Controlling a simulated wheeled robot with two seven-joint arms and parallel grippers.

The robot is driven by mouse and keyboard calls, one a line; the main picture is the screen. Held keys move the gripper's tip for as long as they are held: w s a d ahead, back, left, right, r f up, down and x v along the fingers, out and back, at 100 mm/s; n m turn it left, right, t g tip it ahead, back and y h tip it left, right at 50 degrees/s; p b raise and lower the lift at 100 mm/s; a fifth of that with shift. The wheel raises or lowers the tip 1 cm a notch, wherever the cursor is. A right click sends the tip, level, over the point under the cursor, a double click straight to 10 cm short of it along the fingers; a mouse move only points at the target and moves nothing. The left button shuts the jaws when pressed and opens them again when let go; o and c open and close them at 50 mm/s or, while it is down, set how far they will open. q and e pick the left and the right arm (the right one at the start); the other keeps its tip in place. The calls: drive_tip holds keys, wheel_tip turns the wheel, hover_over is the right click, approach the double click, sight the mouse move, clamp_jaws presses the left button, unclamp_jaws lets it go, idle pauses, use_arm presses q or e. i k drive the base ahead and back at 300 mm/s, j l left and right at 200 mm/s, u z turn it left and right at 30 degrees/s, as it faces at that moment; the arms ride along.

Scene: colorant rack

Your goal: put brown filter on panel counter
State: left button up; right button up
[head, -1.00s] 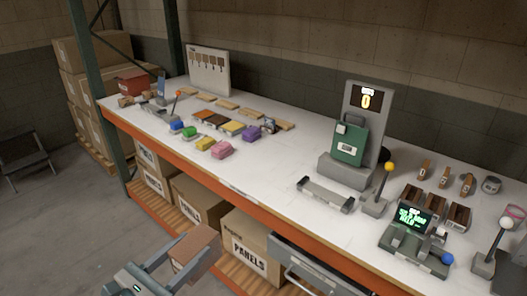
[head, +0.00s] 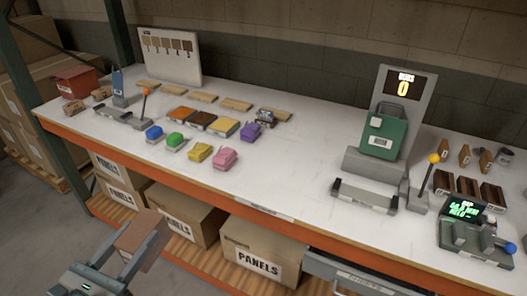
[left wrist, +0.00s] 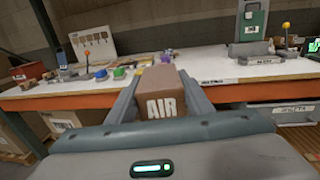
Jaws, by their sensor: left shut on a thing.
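My left gripper (head: 128,250) is shut on a brown box-shaped filter (head: 143,230), low at the left of the head view, in front of the workbench and apart from it. In the left wrist view the brown filter (left wrist: 162,92) shows between the two fingers, with the word "AIR" on its near face. A grey stand (head: 408,85) with a display reading 0 and a green unit (head: 385,135) stands on the bench at right; I cannot tell whether this is the panel counter. My right gripper is not in view.
The white workbench (head: 290,180) has an orange front edge. Coloured blocks, such as a pink one (head: 224,158), stand at its left middle. A low grey holder (head: 365,195) sits before the stand. Boxes marked PANELS (head: 258,250) are on the shelf below. Bench space between blocks and stand is clear.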

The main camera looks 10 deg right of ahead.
sight(287, 172)
drive_tip(key=i+j, duration=0.15)
drive_tip(key=j, duration=0.15)
drive_tip(key=i+l, duration=0.15)
drive_tip(key=l, duration=0.15)
drive_tip(key=i+l, duration=0.1)
drive_tip(key=l, duration=0.25)
drive_tip(key=i+l, duration=0.15)
drive_tip(key=l, duration=0.15)
drive_tip(key=i+l, duration=0.15)
drive_tip(key=l, duration=0.2)
